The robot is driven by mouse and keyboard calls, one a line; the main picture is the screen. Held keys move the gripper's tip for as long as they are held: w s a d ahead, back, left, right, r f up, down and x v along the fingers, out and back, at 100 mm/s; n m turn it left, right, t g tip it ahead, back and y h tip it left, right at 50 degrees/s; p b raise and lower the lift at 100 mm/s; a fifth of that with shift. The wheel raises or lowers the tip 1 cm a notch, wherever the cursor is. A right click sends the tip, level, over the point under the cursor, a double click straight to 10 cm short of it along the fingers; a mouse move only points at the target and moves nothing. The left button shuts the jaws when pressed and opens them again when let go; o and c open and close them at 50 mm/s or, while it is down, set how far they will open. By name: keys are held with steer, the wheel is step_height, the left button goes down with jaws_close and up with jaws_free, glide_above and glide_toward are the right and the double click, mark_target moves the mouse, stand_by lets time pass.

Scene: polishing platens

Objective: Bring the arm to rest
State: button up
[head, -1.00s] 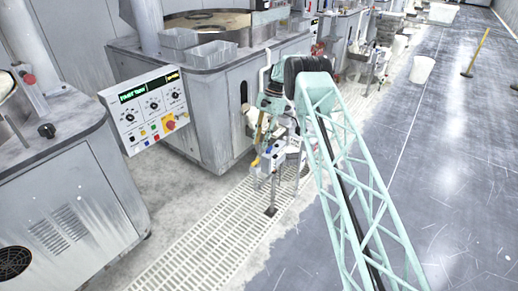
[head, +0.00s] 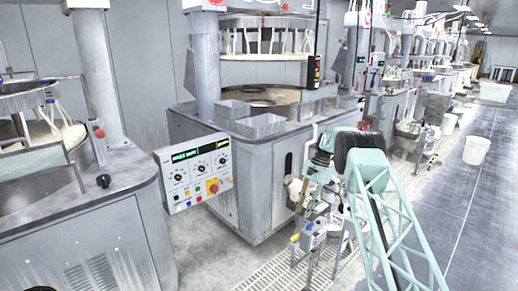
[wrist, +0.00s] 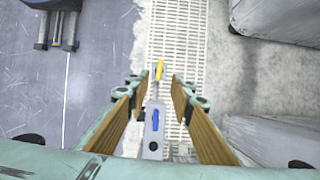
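My mint-green arm (head: 385,225) shows at the lower right in the head view, with a lattice link running up to a dark joint. Its far end hangs down beside the polishing machine, above the floor grating. In the wrist view my gripper (wrist: 156,80) points down, with its two tan-padded fingers apart. A grey object with blue and yellow parts (wrist: 153,125) shows in the gap, seemingly below the fingers; I see no finger touching it. The fingers are hard to make out in the head view.
A polishing machine (head: 245,185) with a control panel (head: 195,170) stands left of the arm. Another machine (head: 90,220) fills the left foreground. Floor grating (head: 290,270) runs beneath the arm. A white bin (head: 476,150) stands right; the dark floor (head: 460,215) there is mostly clear.

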steer(key=s+a+r+n+t+h, duration=0.1)
steer(key=s+r, duration=0.4)
steer(key=r, duration=0.8)
steer(key=s+a+r+n+t, duration=0.15)
steer(key=s+r, duration=0.25)
steer(key=r, duration=1)
steer(key=s+a+r+n+h, duration=0.1)
steer(key=s+a+r+n, duration=0.15)
steer(key=s+r, duration=1.5)
steer(key=s+r+n+t+h, duration=0.1)
steer(key=s+r, duration=0.2)
steer(key=s, duration=1)
steer(key=s+r+n+t, duration=0.1)
steer(key=s+r+n, duration=0.15)
steer(key=s, duration=0.95)
steer(key=s+f+n+t, duration=0.1)
steer(key=s+f, duration=0.2)
steer(key=s, duration=0.8)
steer(key=s+f+n+t, duration=0.1)
steer(key=s+f, duration=0.1)
steer(key=s, duration=1)
steer(key=shift+s+f+h, duration=0.3)
steer(key=shift+f, duration=0.1)
